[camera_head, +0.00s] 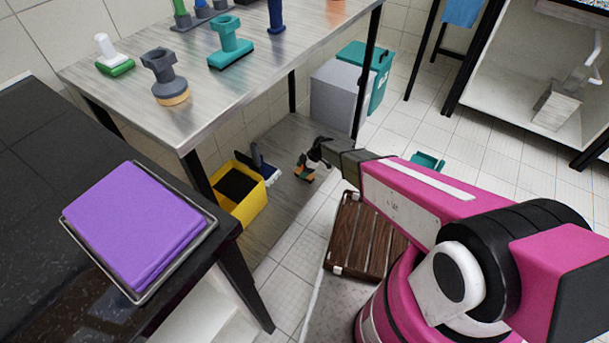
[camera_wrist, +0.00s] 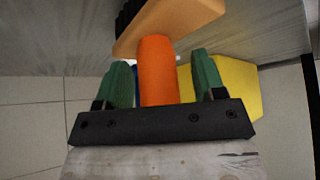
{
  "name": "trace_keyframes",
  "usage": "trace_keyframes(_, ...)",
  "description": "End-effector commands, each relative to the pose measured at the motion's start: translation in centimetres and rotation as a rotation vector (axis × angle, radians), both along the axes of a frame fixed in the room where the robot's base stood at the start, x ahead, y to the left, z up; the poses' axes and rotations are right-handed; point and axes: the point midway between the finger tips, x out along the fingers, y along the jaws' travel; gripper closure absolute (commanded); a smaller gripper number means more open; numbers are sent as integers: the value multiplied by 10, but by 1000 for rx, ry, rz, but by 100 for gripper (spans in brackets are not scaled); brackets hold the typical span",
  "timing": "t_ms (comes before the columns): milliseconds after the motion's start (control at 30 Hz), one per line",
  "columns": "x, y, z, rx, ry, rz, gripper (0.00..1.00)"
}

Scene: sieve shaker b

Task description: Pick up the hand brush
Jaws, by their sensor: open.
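The hand brush has an orange handle (camera_wrist: 158,72), a tan head (camera_wrist: 170,22) and dark bristles at the top of the wrist view. In the head view it is a small, partly hidden orange and tan shape (camera_head: 304,173) at the lower shelf under the steel table. My gripper (camera_wrist: 158,78) is open, with one green finger on each side of the handle. A gap shows on both sides, wider on the right. In the head view my gripper (camera_head: 307,162) reaches in low under the table, and its fingers are hard to make out.
A yellow bin (camera_head: 240,205) and a blue-and-white brush (camera_head: 264,166) stand left of my gripper on the lower shelf (camera_head: 276,217). The steel table (camera_head: 190,112) with several brushes is overhead. A table leg (camera_head: 366,75) stands behind. A wooden slatted stool (camera_head: 362,240) is below my arm.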

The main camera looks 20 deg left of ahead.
Motion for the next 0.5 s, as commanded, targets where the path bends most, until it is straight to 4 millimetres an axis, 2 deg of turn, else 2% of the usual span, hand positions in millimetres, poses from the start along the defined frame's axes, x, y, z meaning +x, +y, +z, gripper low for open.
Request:
trace_keyframes(100,0,0,1,0,0,0,37)
trace_keyframes(167,0,0,1,0,0,0,53)
trace_keyframes(200,0,0,1,0,0,0,66)
trace_keyframes(267,0,0,1,0,0,0,85)
trace_keyframes(500,0,-1,1,0,0,0,88)
